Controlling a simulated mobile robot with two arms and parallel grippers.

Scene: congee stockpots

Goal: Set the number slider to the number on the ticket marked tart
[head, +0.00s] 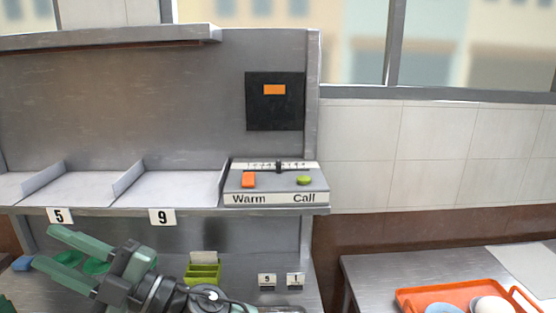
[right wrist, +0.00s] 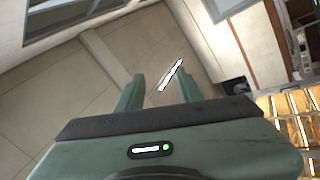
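The number slider (head: 262,166) is a pale scale with small marks along the back of a grey control box. Its dark knob (head: 278,167) stands near the middle of the scale; the numbers are too small to read. I see no ticket readable as tart. A blank-looking pale card (head: 203,257) stands behind a small green compartment box, lower middle. My right gripper (head: 45,246) is at lower left, below the shelf and well away from the slider. Its fingers are apart and empty, as the right wrist view (right wrist: 159,92) also shows. My left gripper is not in view.
The box has an orange Warm button (head: 248,180) and a green Call button (head: 304,180). Shelf labels read 5 (head: 59,216) and 9 (head: 162,217). A dark panel (head: 290,112) hangs above. An orange tray (head: 408,296) with bowls sits at right. The shelf bays look empty.

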